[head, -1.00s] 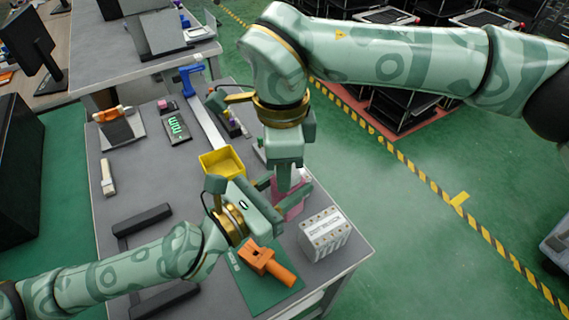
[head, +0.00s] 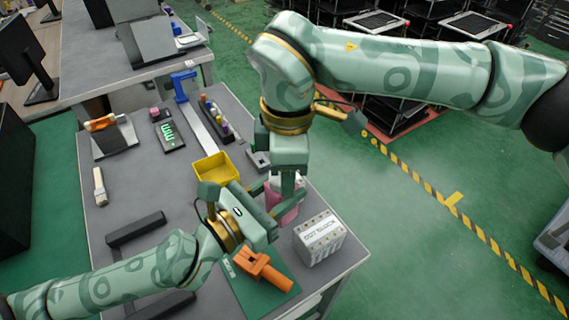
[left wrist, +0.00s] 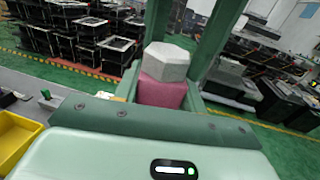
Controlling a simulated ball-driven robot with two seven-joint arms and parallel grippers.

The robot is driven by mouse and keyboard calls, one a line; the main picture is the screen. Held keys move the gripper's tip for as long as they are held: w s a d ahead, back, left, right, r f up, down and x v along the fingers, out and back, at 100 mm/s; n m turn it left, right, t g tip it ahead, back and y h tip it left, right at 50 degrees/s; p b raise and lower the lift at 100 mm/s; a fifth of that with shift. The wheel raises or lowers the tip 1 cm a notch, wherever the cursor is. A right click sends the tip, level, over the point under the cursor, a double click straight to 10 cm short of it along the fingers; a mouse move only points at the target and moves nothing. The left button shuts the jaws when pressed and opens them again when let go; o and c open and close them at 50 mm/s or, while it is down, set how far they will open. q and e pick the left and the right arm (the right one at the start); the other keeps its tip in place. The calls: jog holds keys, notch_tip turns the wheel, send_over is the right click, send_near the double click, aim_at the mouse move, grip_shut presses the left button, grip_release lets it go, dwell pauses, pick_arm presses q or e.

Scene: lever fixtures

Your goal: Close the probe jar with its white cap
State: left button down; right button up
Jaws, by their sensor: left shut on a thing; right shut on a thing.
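The pink probe jar (head: 284,209) stands near the table's right edge, partly behind my grippers. In the left wrist view the jar (left wrist: 162,93) is upright, with the white, many-sided cap (left wrist: 166,61) on its top; I cannot tell whether the cap is seated or threaded. My left gripper (head: 272,197) comes in from the left and is shut on the jar's body. My right gripper (head: 287,184) points down from above and is shut at the cap. Its green fingers flank the cap in the left wrist view. The cap is largely hidden in the head view.
A white block (head: 320,240) stands close to the right of the jar. An orange tool (head: 264,268) lies on a green mat (head: 246,295) in front. A yellow bin (head: 214,168) is behind my left gripper. The grey table's left middle is fairly clear.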

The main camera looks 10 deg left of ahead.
jog(key=m, duration=0.3)
jog(key=shift+s+m, duration=0.1)
jog(key=shift+m, duration=0.2)
jog(key=o, duration=1)
notch_tip(320, 180, up, 12)
